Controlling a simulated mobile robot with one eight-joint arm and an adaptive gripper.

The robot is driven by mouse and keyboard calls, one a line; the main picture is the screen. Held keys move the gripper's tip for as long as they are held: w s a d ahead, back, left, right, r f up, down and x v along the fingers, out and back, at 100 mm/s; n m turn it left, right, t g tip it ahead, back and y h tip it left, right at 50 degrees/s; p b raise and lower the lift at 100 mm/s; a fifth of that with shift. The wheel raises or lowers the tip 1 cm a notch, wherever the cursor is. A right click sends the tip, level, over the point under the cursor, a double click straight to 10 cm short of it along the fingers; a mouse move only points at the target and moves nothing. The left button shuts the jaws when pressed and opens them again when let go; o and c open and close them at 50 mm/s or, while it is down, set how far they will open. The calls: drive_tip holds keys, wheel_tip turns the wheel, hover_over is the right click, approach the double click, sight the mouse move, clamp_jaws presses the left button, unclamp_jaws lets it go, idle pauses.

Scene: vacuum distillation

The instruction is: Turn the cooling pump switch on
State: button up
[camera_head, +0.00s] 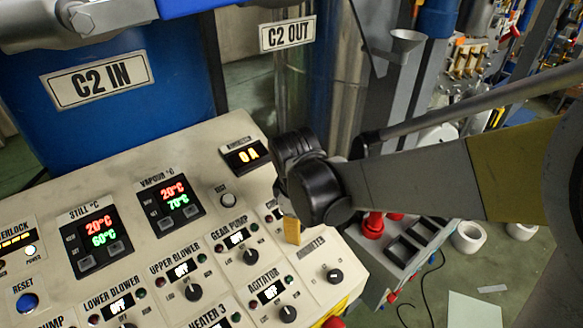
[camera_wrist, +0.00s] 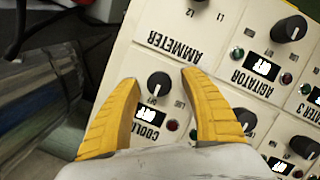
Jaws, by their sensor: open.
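The cooling pump switch is a black round knob (camera_wrist: 158,86) on the cream control panel (camera_head: 105,180). Its label, partly covered and upside down in the wrist view, reads "COOL". A small lit display (camera_wrist: 150,114) sits beside the knob, too blurred to read for certain, with a red lamp (camera_wrist: 172,125) near it. My gripper (camera_wrist: 159,76) is open, its two yellow fingers on either side of the knob with gaps visible. Whether the fingertips touch the panel I cannot tell. In the head view my gripper (camera_head: 291,230) hides the knob.
The ammeter selector knob (camera_head: 334,275), agitator knob (camera_head: 288,313) and gear pump knob (camera_head: 250,256) are close by on the panel. Still and vapour temperature displays (camera_head: 171,199) are further left. A grey box with red parts (camera_head: 410,245) stands past the panel's right edge.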

drive_tip(key=shift+w+d+f, duration=0.1)
drive_tip(key=shift+f, duration=0.3)
clamp_jaws()
drive_tip(key=shift+m, duration=0.3)
drive_tip(key=m+g+y+b, duration=0.1)
drive_tip(key=m+b, duration=0.1)
drive_tip(key=m, duration=0.3)
drive_tip(key=m+y+b, duration=0.1)
drive_tip(key=m, duration=0.1)
drive_tip(key=m+g+y+b, duration=0.1)
drive_tip(key=m, duration=0.2)
drive_tip(key=shift+m, duration=0.3)
idle(0.4)
